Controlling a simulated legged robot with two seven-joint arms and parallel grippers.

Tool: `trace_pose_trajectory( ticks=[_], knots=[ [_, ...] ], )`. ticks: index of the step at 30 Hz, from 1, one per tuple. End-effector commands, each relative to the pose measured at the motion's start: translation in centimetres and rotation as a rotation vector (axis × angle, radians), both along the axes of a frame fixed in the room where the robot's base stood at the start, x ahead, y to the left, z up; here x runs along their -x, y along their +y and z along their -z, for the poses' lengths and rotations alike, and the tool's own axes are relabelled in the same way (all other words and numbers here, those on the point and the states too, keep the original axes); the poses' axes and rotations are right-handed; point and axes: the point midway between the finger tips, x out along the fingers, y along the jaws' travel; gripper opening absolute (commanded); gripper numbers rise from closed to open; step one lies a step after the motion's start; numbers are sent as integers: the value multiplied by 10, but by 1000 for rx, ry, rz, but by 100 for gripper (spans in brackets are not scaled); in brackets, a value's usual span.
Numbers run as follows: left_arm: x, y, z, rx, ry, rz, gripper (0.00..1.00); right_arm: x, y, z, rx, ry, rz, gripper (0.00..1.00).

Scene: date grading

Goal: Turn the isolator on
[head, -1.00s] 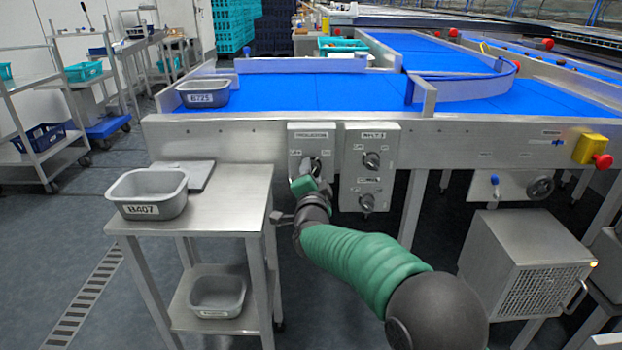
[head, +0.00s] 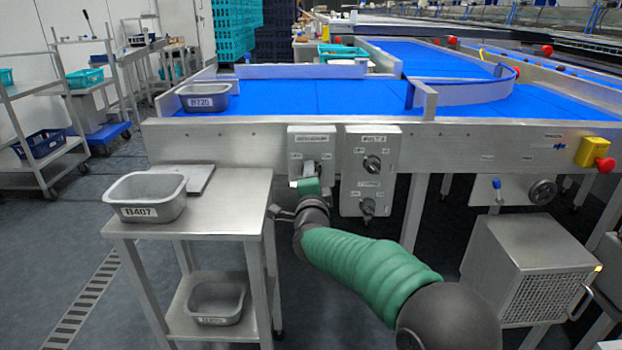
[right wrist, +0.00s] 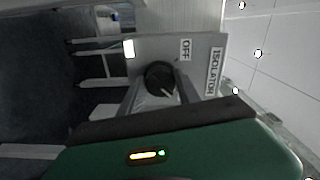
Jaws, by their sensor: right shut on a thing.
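The isolator is a grey box (head: 297,142) on the conveyor's front rail, left of a second control box. In the right wrist view its face (right wrist: 205,82) shows sideways, with an ISOLATOR label and an OFF label. Its black round knob (right wrist: 158,76) has a white mark pointing down and right in that picture, away from OFF. My right gripper (head: 311,170) is at the box front, shut on the knob; its green body covers the lower part of the face in the wrist view. Any ON label is hidden there. My left gripper is not in view.
The second control box (head: 383,146) with two knobs is close on the right. A steel table (head: 225,215) with a grey tub (head: 146,212) stands at left. A red stop button (head: 604,165) on a yellow box is far right. Blue belts run behind.

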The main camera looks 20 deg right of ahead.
Motion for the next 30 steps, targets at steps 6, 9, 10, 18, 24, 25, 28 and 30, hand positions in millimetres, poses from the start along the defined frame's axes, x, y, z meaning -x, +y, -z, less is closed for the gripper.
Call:
trace_pose_trajectory(
  ticks=[6,9,10,18,24,25,28,30],
  knots=[
    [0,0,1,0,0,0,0,0,0,6,-3,11,-1,56],
    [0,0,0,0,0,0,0,0,0,4,-2,8,-1,61],
    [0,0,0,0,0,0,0,0,0,4,-2,7,-1,61],
    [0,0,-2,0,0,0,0,5,1,0,0,3,0,61],
    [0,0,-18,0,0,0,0,43,13,-4,0,6,-2,61],
    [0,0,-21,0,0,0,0,52,15,-4,1,5,-2,61],
    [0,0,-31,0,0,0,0,81,24,-4,3,6,-3,61],
    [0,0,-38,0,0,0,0,101,30,-4,0,6,-3,61]
  ],
)
